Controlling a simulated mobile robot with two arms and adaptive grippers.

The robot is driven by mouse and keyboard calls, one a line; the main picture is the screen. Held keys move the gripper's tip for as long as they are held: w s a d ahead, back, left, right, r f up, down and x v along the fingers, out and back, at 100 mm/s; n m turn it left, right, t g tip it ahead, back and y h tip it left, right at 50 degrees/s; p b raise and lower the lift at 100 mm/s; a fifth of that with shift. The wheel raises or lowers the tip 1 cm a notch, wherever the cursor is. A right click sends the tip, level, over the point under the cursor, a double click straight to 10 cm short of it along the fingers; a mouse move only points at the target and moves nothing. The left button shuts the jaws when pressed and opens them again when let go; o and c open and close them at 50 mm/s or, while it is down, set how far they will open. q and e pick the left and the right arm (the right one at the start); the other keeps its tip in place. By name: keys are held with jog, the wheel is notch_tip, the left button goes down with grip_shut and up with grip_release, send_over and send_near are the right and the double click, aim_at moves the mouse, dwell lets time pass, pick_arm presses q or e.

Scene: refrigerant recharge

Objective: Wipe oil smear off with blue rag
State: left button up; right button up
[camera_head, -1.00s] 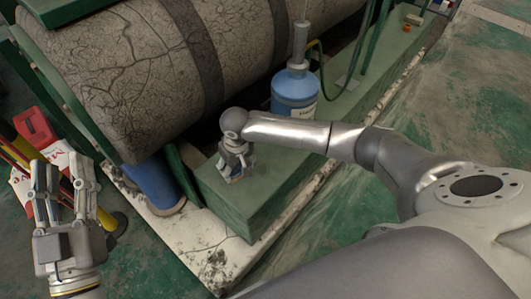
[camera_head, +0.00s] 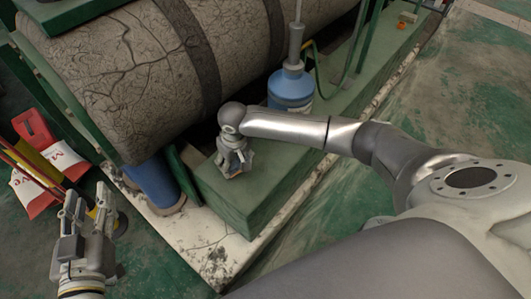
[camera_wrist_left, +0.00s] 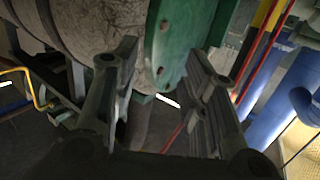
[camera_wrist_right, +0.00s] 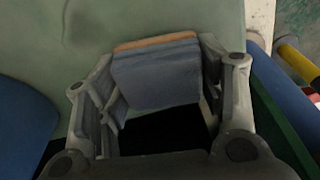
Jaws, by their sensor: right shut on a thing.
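The blue rag (camera_wrist_right: 158,75) is a folded blue block with an orange edge. My right gripper (camera_head: 236,168) is shut on it, with a finger on each side in the right wrist view (camera_wrist_right: 160,95). The gripper points down at the top of the green beam (camera_head: 262,190); I cannot tell whether the rag touches it. A faint darker patch (camera_wrist_right: 88,20) on the green surface may be the oil smear; its outline is unclear. My left gripper (camera_head: 88,208) is open and empty at the lower left, with its fingers apart in the left wrist view (camera_wrist_left: 158,95).
A large cracked grey tank (camera_head: 130,75) lies above the beam. A blue bottle (camera_head: 291,92) stands on the beam to the right of my right gripper. A blue pipe (camera_head: 160,186) stands left of the beam. Red and white signs (camera_head: 38,190) are near my left gripper. Open floor (camera_head: 460,110) lies right.

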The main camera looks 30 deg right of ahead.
jog(key=shift+r+p, duration=0.55)
jog(key=shift+p, duration=0.05)
jog(key=shift+r+p, duration=0.25)
jog(key=shift+p, duration=0.1)
jog(key=shift+r+p, duration=0.3)
jog(key=shift+p, duration=0.05)
jog(key=shift+r+p, duration=0.25)
jog(key=shift+p, duration=0.1)
jog(key=shift+r+p, duration=0.3)
jog(key=shift+p, duration=0.1)
jog(key=shift+r+p, duration=0.4)
jog(key=shift+p, duration=0.05)
jog(key=shift+r+p, duration=0.65)
jog(key=shift+p, duration=0.15)
pick_arm(q)
jog(key=s+a+f+g+y, duration=0.1)
jog(key=s+a+f+g, duration=0.3)
jog(key=s+f+g, duration=0.2)
jog(key=s+a+f+g+y, duration=0.2)
jog(key=s+a+f+g, duration=0.2)
jog(key=s+f+g, duration=0.3)
jog(key=shift+s+f+n+y, duration=0.3)
jog(key=shift+s+f, duration=0.15)
jog(key=shift+s, duration=1.55)
pick_arm(e)
jog(key=shift+r, duration=0.15)
